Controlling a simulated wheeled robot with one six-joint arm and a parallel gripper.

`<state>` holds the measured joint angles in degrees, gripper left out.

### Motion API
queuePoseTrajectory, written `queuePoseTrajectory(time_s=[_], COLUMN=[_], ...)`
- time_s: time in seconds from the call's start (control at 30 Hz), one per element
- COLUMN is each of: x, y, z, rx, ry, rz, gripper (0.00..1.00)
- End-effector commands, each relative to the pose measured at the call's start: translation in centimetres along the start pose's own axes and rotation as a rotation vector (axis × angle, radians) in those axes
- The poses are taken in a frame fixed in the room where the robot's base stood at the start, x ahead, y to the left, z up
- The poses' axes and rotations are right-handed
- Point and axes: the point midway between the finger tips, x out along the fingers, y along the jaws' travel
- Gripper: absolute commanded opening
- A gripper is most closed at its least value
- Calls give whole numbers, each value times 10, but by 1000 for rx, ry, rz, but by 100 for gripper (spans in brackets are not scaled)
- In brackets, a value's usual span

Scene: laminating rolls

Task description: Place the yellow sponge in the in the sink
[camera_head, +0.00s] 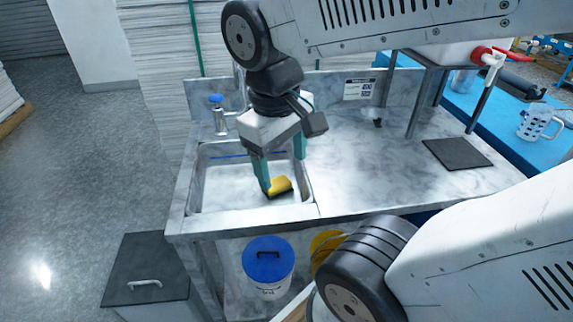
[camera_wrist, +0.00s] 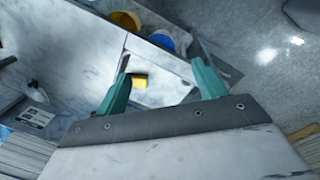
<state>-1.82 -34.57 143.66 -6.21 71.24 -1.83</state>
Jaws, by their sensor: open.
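The yellow sponge (camera_head: 279,185), with a dark underside, lies inside the sink (camera_head: 230,192), toward the right side of the basin. It also shows in the wrist view (camera_wrist: 140,80), near the left finger. My gripper (camera_head: 283,172) is open, with its two teal fingers pointing down over the basin. In the head view one finger overlaps the sponge's left edge. In the wrist view (camera_wrist: 162,75) the fingers are wide apart and nothing is held between them. I cannot tell whether the finger touches the sponge.
A blue-topped faucet (camera_head: 218,112) stands behind the basin's left. A dark mat (camera_head: 457,153) lies on the counter at right, near the legs of a raised stand. A blue-lidded bucket (camera_head: 268,262) sits below the counter. The counter between sink and mat is mostly clear.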

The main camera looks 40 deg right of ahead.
Motion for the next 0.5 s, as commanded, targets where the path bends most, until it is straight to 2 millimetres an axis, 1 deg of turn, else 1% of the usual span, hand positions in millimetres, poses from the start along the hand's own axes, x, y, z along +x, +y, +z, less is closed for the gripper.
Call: queuePoseTrajectory(time_s=[0.03, 0.1, 0.2, 0.5], x=[-3, -6, -8, -8], y=[-3, -8, -12, -15], z=[8, 15, 21, 24], rx=[31, 62, 92, 108], ry=[37, 72, 106, 121], rz=[-23, -52, -80, -95], gripper=[70, 70, 70, 70])
